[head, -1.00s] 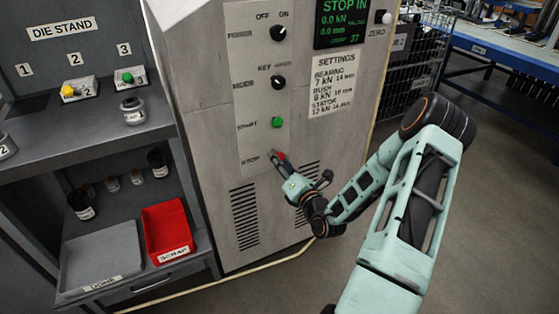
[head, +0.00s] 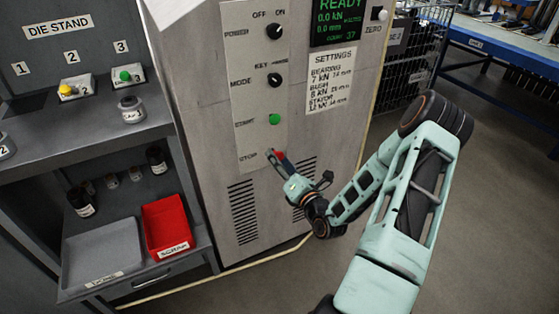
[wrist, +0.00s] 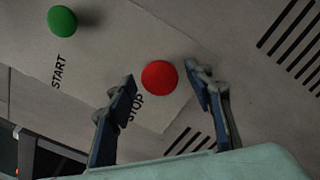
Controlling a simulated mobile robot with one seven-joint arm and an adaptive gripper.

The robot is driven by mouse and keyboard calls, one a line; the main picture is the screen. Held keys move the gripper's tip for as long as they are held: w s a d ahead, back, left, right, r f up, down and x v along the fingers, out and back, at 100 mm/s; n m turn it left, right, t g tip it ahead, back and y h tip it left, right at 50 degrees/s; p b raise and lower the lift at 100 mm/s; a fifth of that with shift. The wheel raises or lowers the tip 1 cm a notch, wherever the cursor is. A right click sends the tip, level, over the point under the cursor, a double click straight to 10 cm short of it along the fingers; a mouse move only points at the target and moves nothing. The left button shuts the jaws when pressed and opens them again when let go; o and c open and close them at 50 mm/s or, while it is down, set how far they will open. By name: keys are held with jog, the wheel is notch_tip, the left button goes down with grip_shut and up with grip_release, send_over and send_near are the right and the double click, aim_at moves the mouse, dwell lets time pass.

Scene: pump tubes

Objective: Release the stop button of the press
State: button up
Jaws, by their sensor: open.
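The press (head: 205,130) is a grey cabinet with a control panel on its front. Its red stop button (wrist: 159,77) sits beside the STOP label, low on the panel; in the head view its red edge (head: 280,155) shows just past my fingers. My gripper (wrist: 163,88) is open, with its two fingers on either side of the button and nothing held. I cannot tell whether the fingers touch the button. The press display (head: 338,17) reads READY in green.
The green start button (head: 274,119) is above the stop button, with knobs higher up. Vent slots (head: 243,210) lie below. A die stand shelf (head: 85,135) and a red scrap bin (head: 166,226) stand to the left. Open floor lies at the right.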

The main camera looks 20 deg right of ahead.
jog(key=s, duration=1.2)
jog(key=shift+d, duration=0.25)
jog(key=shift+a, duration=0.1)
